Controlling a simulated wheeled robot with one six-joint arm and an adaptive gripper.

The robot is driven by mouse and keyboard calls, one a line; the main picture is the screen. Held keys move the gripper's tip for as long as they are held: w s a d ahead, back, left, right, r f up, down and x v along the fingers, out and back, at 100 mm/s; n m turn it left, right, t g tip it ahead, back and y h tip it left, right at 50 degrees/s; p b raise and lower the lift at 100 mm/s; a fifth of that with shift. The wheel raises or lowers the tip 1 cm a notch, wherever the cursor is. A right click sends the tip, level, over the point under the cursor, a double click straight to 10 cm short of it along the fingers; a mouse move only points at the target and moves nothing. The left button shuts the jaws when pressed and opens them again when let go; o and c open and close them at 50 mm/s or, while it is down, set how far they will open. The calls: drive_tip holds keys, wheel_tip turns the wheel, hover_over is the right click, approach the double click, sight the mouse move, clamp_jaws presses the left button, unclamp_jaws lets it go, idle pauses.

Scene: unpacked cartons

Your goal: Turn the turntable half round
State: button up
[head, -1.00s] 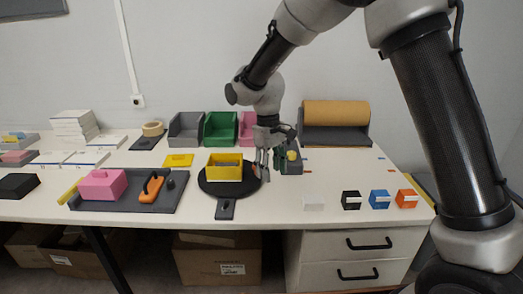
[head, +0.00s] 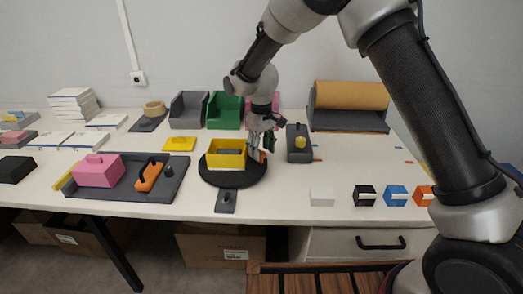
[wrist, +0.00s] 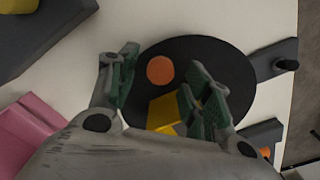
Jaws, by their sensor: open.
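The turntable is a round black disc (head: 236,178) on the table, also large in the wrist view (wrist: 222,58). A yellow open box (head: 226,161) stands on it; part of that box shows in the wrist view (wrist: 163,112), partly hidden by a finger. An orange round knob (wrist: 160,70) stands on the disc beside the box. My gripper (head: 262,152) is over the right back side of the disc. Its fingers are apart, and in the wrist view (wrist: 162,88) the knob appears between them. I cannot tell whether a finger touches the knob.
A small grey plate with a black peg (head: 226,201) lies at the disc's front edge. A grey stand with a yellow knob (head: 300,151) is close right of my gripper.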

drive_tip(key=shift+f, duration=0.45)
clamp_jaws()
drive_tip(key=shift+w, duration=0.1)
